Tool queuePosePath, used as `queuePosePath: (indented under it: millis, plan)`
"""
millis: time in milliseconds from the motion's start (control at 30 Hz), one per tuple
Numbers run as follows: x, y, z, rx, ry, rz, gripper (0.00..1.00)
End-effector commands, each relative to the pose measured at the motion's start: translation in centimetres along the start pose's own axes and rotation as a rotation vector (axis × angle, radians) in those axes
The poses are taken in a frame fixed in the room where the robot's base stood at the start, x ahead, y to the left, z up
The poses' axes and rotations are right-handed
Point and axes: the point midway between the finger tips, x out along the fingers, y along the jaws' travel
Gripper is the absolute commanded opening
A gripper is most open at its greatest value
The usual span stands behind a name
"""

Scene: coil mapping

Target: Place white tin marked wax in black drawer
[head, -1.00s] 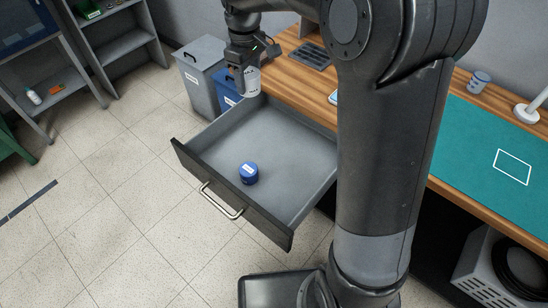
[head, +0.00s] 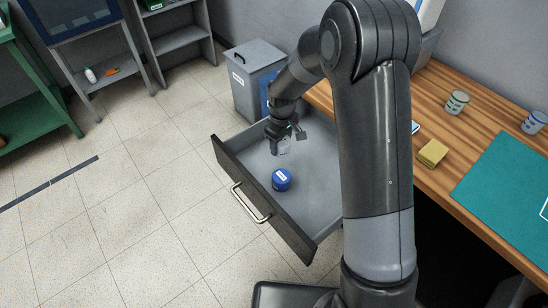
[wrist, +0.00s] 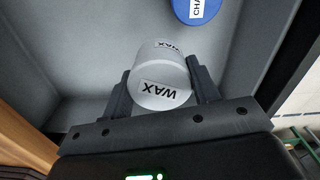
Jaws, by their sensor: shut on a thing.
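The white tin marked WAX (wrist: 163,82) sits between the two fingers of my gripper (wrist: 160,88) in the wrist view, its label readable. My gripper (head: 284,143) is shut on the tin. In the head view the pale tin (head: 285,149) shows below the gripper, inside the outline of the open drawer. The drawer has a black front (head: 262,203) with a metal handle and a grey interior. I cannot tell whether the tin touches the drawer floor.
A blue tin (head: 281,180) stands in the drawer, nearer its front; it also shows in the wrist view (wrist: 197,9). Drawer floor around it is clear. The wooden worktop (head: 480,135) holds a yellow sponge (head: 433,153) and a striped tin (head: 457,103). Grey bin (head: 258,85) stands behind.

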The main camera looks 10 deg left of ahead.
Motion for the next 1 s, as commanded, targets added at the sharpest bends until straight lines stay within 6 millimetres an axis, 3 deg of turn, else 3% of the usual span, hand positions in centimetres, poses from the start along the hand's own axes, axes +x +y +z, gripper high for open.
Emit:
queuePosePath:
  millis: [200, 400, 567, 800, 1000]
  plan:
    - [3.1, -2.5, -4.4, -0.003, -0.002, -0.001, 0.30]
    - [4.4, -3.5, -6.5, 0.000, -0.001, 0.000, 0.30]
    - [5.3, -3.6, -6.8, 0.001, -0.002, -0.001, 0.30]
    - [8.5, -3.6, -6.7, 0.002, -0.002, -0.001, 0.30]
    - [8.6, -3.6, -6.8, 0.001, 0.000, 0.000, 0.30]
